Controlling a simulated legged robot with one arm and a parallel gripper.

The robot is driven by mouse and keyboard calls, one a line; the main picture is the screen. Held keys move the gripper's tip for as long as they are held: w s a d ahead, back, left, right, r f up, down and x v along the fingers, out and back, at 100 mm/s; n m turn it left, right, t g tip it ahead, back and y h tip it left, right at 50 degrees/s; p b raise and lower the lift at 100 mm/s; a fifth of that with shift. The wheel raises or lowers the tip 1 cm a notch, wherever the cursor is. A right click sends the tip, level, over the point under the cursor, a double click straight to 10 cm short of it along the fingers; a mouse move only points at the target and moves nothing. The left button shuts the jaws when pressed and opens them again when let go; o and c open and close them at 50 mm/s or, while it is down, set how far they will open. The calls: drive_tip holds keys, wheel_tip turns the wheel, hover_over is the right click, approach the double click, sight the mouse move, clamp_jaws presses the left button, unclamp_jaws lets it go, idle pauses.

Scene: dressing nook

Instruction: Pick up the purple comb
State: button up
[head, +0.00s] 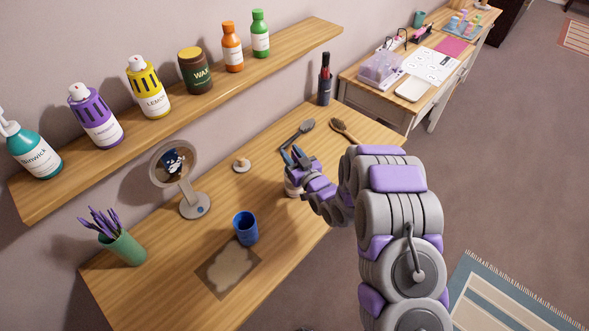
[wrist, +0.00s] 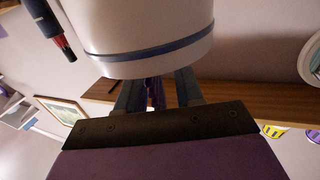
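A narrow purple piece (wrist: 153,90), which may be part of the purple comb, shows between my gripper's fingers in the wrist view. Most of it is hidden, so I cannot tell its full shape. My gripper (head: 291,156) is over the back right part of the wooden desk (head: 170,268). In the wrist view my gripper's fingers (wrist: 156,95) stand apart, on either side of the purple piece. A white cup with a blue band (wrist: 150,35) hides their ends.
A grey brush (head: 298,134) and a brown brush (head: 343,130) lie beyond my gripper. A dark holder (head: 325,92) stands at the back. A blue cup (head: 245,228), a round mirror (head: 175,163) and a green cup (head: 123,248) stand to the left. A shelf (head: 180,122) overhangs.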

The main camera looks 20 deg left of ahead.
clamp_jaws()
idle(0.7)
